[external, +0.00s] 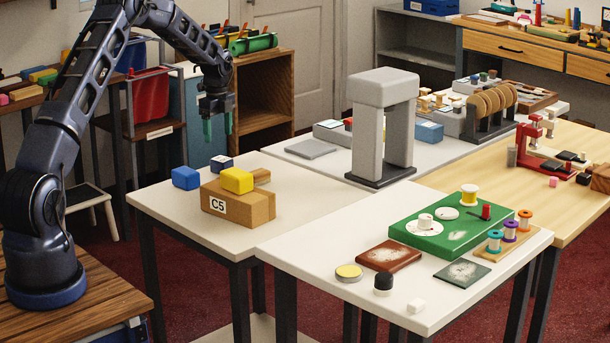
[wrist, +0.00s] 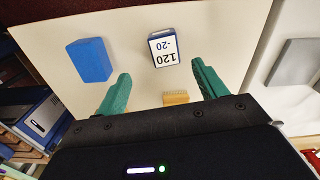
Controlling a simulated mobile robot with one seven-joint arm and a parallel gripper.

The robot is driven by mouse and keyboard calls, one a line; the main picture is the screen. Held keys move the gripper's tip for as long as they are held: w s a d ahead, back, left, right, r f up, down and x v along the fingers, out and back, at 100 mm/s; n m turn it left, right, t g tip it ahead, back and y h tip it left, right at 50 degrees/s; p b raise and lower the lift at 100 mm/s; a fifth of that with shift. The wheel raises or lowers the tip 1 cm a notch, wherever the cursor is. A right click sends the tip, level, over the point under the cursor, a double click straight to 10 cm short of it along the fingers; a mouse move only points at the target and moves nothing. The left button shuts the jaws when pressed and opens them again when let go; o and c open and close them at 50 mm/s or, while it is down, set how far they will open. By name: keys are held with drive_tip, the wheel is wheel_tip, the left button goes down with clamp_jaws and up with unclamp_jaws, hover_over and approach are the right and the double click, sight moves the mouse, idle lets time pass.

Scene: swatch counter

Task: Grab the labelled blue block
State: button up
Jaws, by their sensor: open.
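My gripper (external: 218,126) is open and empty, above the table and the blocks. In the wrist view its green fingers (wrist: 161,75) point toward the labelled block, which appears between and beyond their tips.
A wooden block marked C5 (external: 238,208) carries a yellow block (external: 237,180) in front of the labelled block. A grey arch (external: 367,125) and a flat grey plate (external: 311,149) stand to the right. The table's left front is clear.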

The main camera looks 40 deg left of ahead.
sight(221, 159)
wheel_tip(221, 159, down, 5)
drive_tip(key=shift+f, duration=0.1)
drive_tip(key=shift+w+d+f, duration=0.1)
drive_tip(key=shift+w+f, duration=0.15)
drive_tip(key=shift+f, duration=1.05)
drive_tip(key=shift+w+f, duration=0.2)
drive_tip(key=shift+f, duration=1.05)
drive_tip(key=c, duration=1.1)
